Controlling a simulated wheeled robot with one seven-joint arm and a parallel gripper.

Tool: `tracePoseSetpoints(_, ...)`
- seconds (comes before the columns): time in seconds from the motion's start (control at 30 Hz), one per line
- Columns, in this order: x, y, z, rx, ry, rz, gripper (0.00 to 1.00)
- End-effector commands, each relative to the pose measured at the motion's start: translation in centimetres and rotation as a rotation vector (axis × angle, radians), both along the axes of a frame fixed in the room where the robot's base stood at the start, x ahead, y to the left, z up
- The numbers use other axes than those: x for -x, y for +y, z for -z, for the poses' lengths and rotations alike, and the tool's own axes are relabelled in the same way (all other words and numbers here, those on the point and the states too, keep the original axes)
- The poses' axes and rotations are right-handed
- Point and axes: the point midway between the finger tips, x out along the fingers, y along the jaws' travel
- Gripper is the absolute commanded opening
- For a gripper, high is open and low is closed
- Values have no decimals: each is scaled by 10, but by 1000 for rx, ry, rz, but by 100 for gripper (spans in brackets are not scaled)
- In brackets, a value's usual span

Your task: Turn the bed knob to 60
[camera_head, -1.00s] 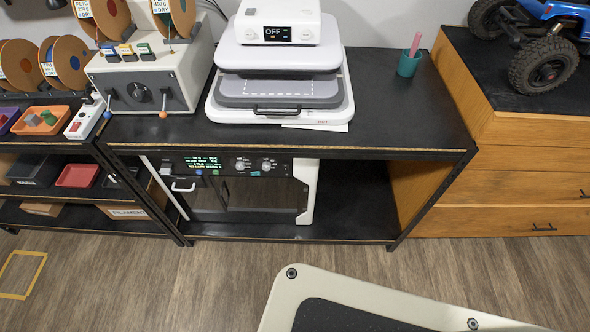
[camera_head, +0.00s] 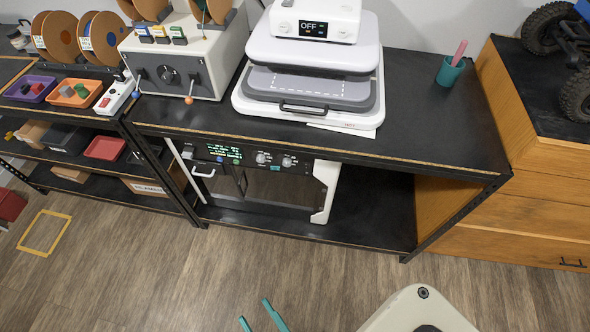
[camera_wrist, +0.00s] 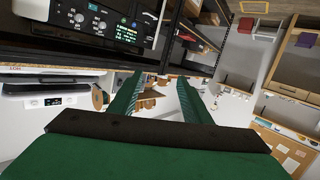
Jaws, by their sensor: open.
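A white printer-like machine (camera_head: 325,190) with a black control panel stands on the lower shelf of the bench. Its panel has a lit display (camera_head: 224,152) and two pale round knobs, a left knob (camera_head: 261,158) and a right knob (camera_head: 287,162). I cannot read which one is the bed knob or where either points. My gripper (camera_head: 256,309) has two teal fingers, apart and empty, low in front of the bench. It touches nothing there.
The bench top (camera_head: 420,120) overhangs the machine. A heat press (camera_head: 310,85) showing OFF and a teal cup (camera_head: 449,72) stand on it. A wooden drawer cabinet (camera_head: 530,190) is at the right. The floor (camera_head: 160,280) before the bench is clear.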

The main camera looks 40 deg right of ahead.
Motion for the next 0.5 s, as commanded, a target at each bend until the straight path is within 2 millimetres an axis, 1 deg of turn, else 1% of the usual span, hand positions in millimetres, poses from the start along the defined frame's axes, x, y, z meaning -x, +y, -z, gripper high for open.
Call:
tracePoseSetpoints(0.03, -12, -7, 13, 37, -19, 19, 44)
tracePoseSetpoints(0.17, -42, -26, 47, 159, -56, 65, 44)
tracePoseSetpoints(0.2, -53, -33, 57, 196, -67, 81, 44)
tracePoseSetpoints(0.37, -95, -67, 91, 349, -97, 151, 44)
tracePoseSetpoints(0.5, -134, -104, 114, 485, -111, 221, 44)
